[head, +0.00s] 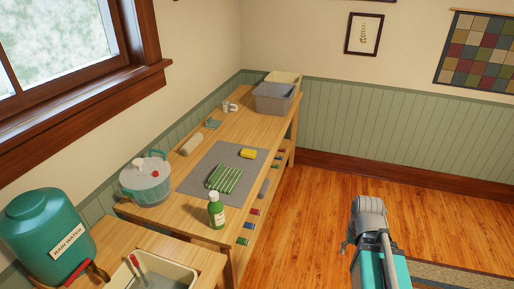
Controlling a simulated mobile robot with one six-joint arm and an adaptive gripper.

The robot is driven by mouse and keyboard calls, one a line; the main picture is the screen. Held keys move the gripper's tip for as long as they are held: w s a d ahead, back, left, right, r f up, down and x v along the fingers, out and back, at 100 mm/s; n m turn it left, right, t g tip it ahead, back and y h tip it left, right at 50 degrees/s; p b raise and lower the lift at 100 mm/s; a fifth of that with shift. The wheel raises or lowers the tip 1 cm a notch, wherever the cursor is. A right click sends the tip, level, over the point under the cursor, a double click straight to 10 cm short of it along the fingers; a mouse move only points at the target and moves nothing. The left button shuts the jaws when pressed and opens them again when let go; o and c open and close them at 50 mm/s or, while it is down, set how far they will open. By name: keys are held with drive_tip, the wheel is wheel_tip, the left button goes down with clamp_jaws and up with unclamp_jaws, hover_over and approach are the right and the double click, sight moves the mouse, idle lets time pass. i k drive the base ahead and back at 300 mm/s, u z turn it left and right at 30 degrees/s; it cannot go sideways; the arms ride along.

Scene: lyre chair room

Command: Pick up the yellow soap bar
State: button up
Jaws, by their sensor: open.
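The yellow soap bar (248,153) lies on a grey mat (206,168) on the long wooden bench. It is near the mat's right edge, behind a green striped cloth (225,178). Nothing covers the soap. My gripper (350,240) is at the lower right, over the floor and well apart from the bench and the soap. Only a small grey part of it shows beside my arm, which hides the rest. I see nothing held in it.
A green bottle (216,210) stands at the mat's front corner. A lidded clear pot (147,181) and a beige roll (192,144) are to the left. A grey bin (273,98) is at the far end. Wooden floor (310,215) between bench and arm is clear.

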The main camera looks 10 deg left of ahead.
sight(246, 153)
drive_tip(key=u, duration=0.2)
drive_tip(key=i, duration=1.35)
drive_tip(key=u, duration=0.3)
